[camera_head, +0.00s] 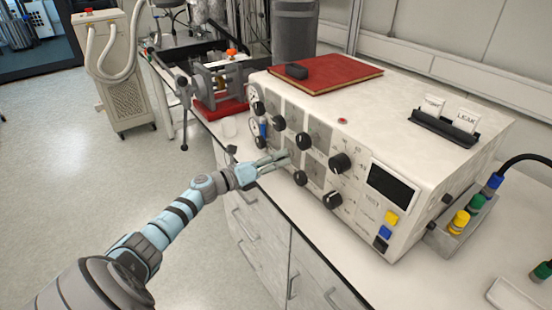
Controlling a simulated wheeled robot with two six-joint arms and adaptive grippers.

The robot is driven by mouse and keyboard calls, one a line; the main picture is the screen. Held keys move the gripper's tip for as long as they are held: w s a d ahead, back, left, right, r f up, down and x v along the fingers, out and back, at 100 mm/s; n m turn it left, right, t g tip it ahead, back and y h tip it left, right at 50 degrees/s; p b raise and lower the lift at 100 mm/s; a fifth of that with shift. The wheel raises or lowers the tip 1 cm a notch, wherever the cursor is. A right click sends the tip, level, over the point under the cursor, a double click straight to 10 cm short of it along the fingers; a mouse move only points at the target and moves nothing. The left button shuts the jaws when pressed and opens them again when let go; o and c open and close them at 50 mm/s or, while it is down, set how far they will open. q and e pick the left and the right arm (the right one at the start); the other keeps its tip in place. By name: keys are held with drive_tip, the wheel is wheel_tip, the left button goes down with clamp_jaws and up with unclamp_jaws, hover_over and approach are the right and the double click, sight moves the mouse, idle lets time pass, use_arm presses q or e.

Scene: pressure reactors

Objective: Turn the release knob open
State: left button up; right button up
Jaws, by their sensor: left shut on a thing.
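A large white control unit (440,150) stands on the bench, with two rows of black knobs on its sloping front panel. My left gripper (283,159) reaches in from the left and is shut at the lower row, between the lower left knob (261,141) and another lower knob (300,178). It appears to hold a panel knob there, which the fingers hide. Labels are too small to read, so I cannot tell by marking which is the release knob. My right gripper is not in view.
An upper knob (303,140) and a larger knob (340,162) sit close to the gripper. A dark screen (391,187) is to their right. A red book (335,76) lies on the unit.

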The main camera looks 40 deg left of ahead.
use_arm(q)
drive_tip(key=n+p, duration=0.2)
drive_tip(key=n, duration=0.4)
drive_tip(key=n+p, duration=0.1)
drive_tip(key=n, duration=0.4)
drive_tip(key=shift+n+p, duration=0.4)
drive_tip(key=n+p, duration=0.1)
drive_tip(key=n, duration=0.4)
drive_tip(key=shift+f+p, duration=0.1)
drive_tip(key=shift+p, duration=0.25)
drive_tip(key=n+p, duration=0.1)
drive_tip(key=n, duration=0.4)
drive_tip(key=shift+f, duration=0.1)
drive_tip(key=shift+n, duration=0.4)
drive_tip(key=o, duration=1.1)
drive_tip(key=shift+o, duration=0.2)
